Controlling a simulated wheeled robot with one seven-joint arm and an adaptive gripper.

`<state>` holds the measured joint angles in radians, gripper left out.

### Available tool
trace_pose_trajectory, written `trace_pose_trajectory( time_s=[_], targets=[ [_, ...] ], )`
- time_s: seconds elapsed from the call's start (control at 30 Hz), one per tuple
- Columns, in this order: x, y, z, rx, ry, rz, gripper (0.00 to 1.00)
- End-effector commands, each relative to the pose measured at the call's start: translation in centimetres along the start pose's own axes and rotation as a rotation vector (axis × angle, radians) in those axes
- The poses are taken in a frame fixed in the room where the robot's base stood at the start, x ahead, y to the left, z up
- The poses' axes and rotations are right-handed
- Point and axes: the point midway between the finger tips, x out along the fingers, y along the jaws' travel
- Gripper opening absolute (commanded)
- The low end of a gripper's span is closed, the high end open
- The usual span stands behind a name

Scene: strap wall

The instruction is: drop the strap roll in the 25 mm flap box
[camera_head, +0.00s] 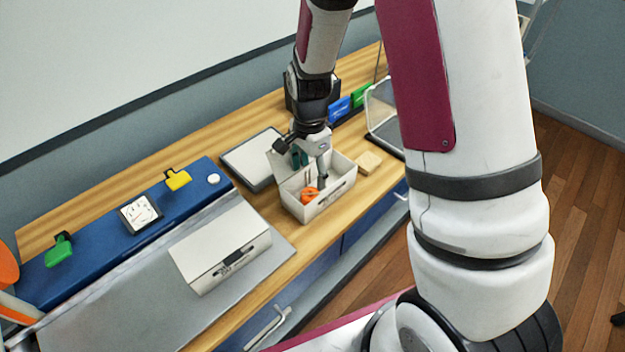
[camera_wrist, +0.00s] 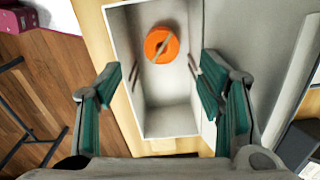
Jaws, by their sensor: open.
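An orange strap roll (camera_head: 309,196) lies inside an open white flap box (camera_head: 328,208), whose lid is tilted up at the back. In the wrist view the roll (camera_wrist: 161,45) rests on the box floor near the top end, and the white box rim (camera_wrist: 127,75) surrounds it. My gripper (camera_head: 313,172) is over the open box. Its green-padded fingers (camera_wrist: 160,100) are wide apart with nothing between them, clear of the roll. A second white flap box (camera_head: 212,245) stands shut to the left. I cannot read a size on either box.
A grey flat panel (camera_head: 252,160) lies behind the open box. A small wooden block (camera_head: 369,162) and a clear-sided bin (camera_head: 384,115) are to the right. A blue rail (camera_head: 110,235) with green and yellow clips runs left.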

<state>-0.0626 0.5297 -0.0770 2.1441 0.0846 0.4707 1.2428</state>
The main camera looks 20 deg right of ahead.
Motion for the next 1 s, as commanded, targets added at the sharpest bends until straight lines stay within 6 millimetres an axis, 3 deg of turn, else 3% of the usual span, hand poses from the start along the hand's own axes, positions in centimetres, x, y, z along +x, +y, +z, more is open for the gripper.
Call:
trace_pose_trajectory(
  time_s=[0.3,0.5,0.7,1.0],
  targets=[
    [-6.3,-0.1,0.0,-0.001,0.001,-0.006,0.62],
    [-9.5,0.0,0.0,-0.001,0.0,-0.003,0.62],
    [-10.8,0.0,0.0,0.0,0.0,-0.001,0.62],
    [-10.9,0.1,0.0,0.0,0.0,0.0,0.62]
  ],
)
